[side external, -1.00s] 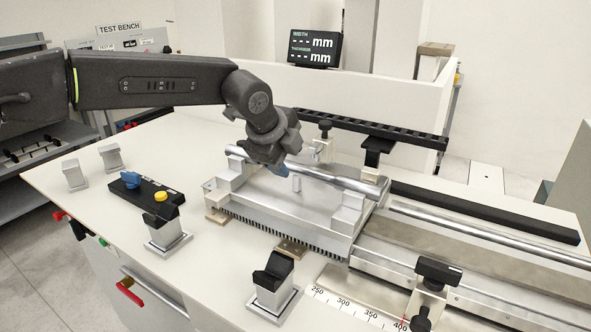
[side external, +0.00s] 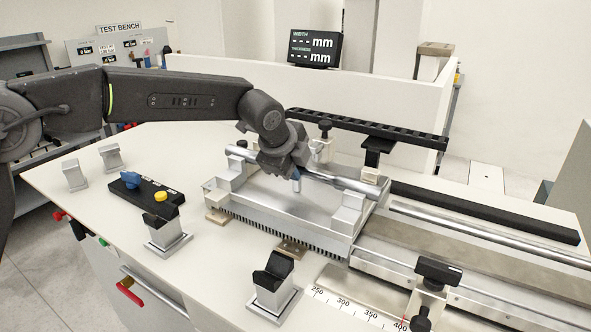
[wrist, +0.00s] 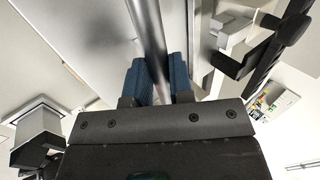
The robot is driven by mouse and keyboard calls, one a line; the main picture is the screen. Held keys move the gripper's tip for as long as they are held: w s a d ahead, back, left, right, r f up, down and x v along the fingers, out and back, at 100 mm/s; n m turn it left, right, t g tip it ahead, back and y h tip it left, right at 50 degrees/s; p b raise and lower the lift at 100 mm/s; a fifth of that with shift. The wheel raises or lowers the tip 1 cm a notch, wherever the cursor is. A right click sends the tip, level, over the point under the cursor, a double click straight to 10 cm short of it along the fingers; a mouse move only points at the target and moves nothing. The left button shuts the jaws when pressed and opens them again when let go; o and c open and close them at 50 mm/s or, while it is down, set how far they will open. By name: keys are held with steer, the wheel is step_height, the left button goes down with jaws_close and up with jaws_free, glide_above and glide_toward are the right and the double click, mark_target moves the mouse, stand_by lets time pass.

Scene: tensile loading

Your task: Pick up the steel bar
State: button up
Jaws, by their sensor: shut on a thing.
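The steel bar (side external: 350,185) lies lengthwise over the metal fixture (side external: 222,200), its ends at the fixture's end supports. My gripper (side external: 296,172) is at the middle of the bar, coming down from above. In the wrist view the bar (wrist: 149,35) runs between the blue fingertips of my gripper (wrist: 161,78), which are shut on it. In the side view the fingertips are mostly hidden behind my wrist. I cannot tell whether the bar is clear of the supports.
A black control box (side external: 146,190) with blue and yellow knobs sits left of the fixture. Black-topped metal blocks (side external: 271,285) stand in front. A slotted black rail (side external: 375,128) runs behind. A display (side external: 315,48) stands at the back. The left bench top is fairly clear.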

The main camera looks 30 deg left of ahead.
jaws_close()
stand_by(0.8)
steer(key=shift+r, duration=0.3)
steer(key=shift+r, duration=0.15)
